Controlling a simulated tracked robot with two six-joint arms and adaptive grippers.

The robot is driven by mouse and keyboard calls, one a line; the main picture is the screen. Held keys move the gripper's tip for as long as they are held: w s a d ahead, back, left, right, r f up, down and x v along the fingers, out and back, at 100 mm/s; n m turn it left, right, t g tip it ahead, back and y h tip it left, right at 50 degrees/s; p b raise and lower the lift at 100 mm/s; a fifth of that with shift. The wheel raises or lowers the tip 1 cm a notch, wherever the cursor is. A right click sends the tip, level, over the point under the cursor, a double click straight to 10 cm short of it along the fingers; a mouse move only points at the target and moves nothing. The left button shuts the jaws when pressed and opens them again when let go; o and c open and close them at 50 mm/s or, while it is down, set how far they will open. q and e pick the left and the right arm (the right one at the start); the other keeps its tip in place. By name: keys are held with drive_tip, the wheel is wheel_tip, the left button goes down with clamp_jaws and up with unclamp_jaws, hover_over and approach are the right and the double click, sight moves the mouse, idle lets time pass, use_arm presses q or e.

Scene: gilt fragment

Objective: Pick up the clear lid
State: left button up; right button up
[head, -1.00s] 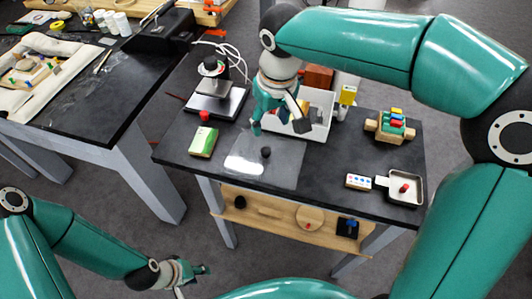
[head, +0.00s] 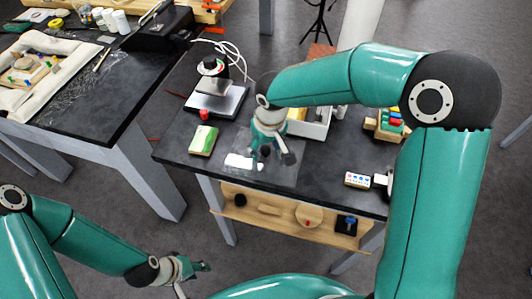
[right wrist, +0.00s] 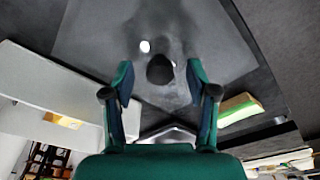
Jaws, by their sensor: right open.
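The clear lid (head: 236,172) is a flat see-through sheet lying on the front part of the black table, with bright glare on it. Its dark round knob (right wrist: 160,70) shows in the right wrist view, lying between and beyond the fingertips. My right gripper (head: 272,158) is over the lid and partly hides it and its knob in the head view. In the right wrist view my right gripper (right wrist: 159,80) is open, with one finger to each side of the knob and nothing held. My left gripper (head: 200,267) is low at the bottom left, away from the table; its jaws are too small to read.
A white bin (head: 316,128) stands just behind the lid. A green and cream box (head: 203,140) and a small red object (head: 204,115) are at left, by a scale-like device (head: 216,97). A dotted white block (head: 357,180) and a wooden rack (head: 386,124) are at right.

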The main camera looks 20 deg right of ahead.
clamp_jaws()
idle(0.3)
drive_tip(key=shift+r, duration=0.1)
